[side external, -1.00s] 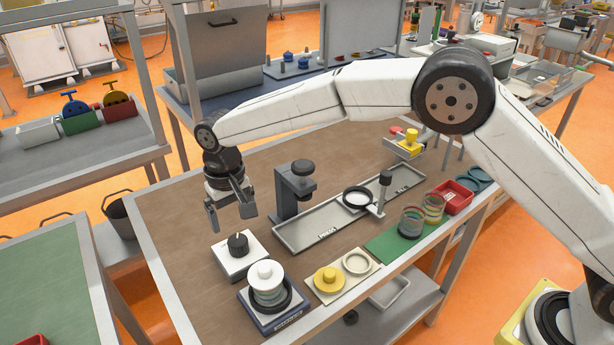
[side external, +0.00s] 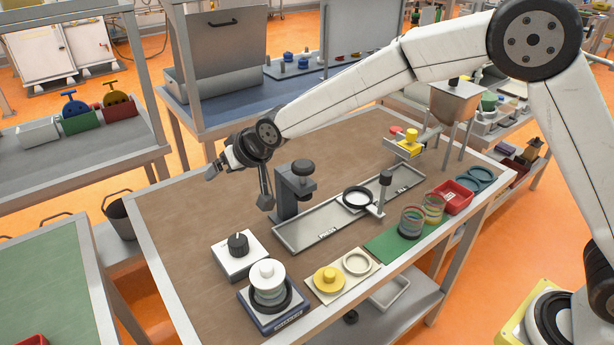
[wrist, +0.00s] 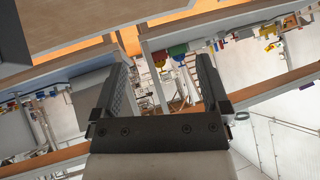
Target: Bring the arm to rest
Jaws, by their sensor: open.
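My gripper (side external: 238,186) is open and empty in the side external view. It hangs above the left back part of the brown-topped workbench (side external: 190,238), left of the dark grey post stand (side external: 290,192). One finger points left and the other points down. In the wrist view my gripper (wrist: 160,85) shows two dark fingers spread apart with nothing between them. Beyond them are the neighbouring benches and the room, seen tilted.
A white box with a black knob (side external: 239,254) and a white stacked part on a blue base (side external: 268,290) stand at the bench's front left. A long grey tray (side external: 325,234) lies mid-bench. A yellow disc (side external: 328,280) and a red bin (side external: 452,196) stand along the right edge.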

